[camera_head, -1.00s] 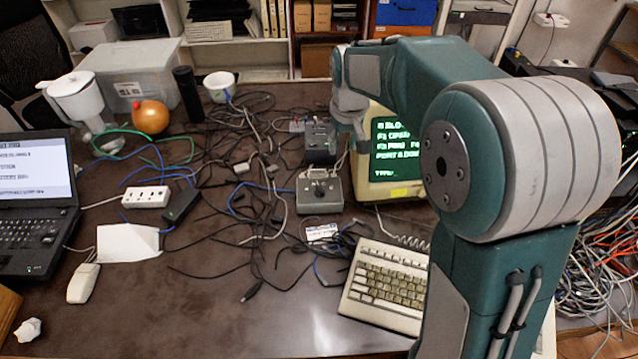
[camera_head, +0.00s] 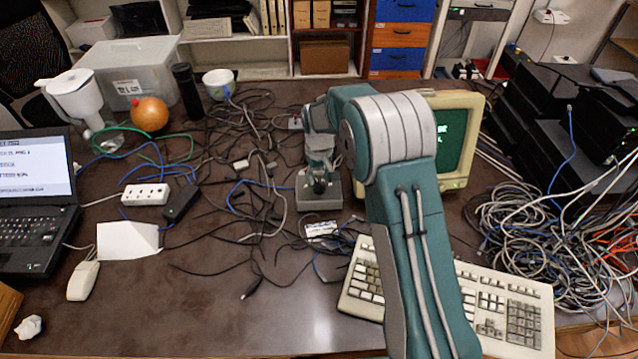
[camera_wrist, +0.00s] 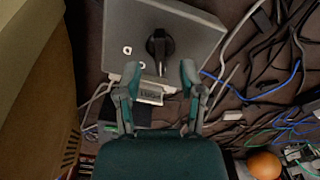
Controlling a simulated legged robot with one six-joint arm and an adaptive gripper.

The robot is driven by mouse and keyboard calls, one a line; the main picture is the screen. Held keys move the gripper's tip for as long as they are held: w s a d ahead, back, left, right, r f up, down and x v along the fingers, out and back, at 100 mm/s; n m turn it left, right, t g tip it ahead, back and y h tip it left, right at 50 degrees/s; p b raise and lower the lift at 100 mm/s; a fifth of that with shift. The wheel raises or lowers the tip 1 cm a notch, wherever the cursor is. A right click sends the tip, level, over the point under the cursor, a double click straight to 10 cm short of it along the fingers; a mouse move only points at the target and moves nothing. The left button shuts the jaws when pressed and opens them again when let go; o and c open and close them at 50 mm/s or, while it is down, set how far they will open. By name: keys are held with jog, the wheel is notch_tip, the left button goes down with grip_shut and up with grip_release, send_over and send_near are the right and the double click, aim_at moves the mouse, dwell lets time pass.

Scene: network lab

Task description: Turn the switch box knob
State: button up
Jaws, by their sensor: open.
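The switch box (camera_head: 318,204) is a grey metal box on the table, left of the monitor. Its black knob (camera_wrist: 158,43) sits on the top face and shows clearly in the wrist view, where the box (camera_wrist: 197,38) fills the upper middle. My gripper (camera_wrist: 160,76) is open, its two fingertips apart and empty. In the wrist view the knob lies just beyond the fingertips, roughly between their lines. In the head view my gripper (camera_head: 319,178) is right over the box and hides part of it. I cannot tell whether a finger touches the knob.
Loose cables (camera_head: 250,150) crowd the table left of the box. The monitor (camera_head: 458,140) stands right of it, and the keyboard (camera_head: 510,305) lies in front. An orange round object (camera_head: 150,114) and a white power strip (camera_head: 146,194) are farther left.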

aim_at(319, 184)
jog(key=shift+f, duration=1.55)
grip_shut()
jog(key=n, duration=0.4)
jog(key=shift+n, duration=2)
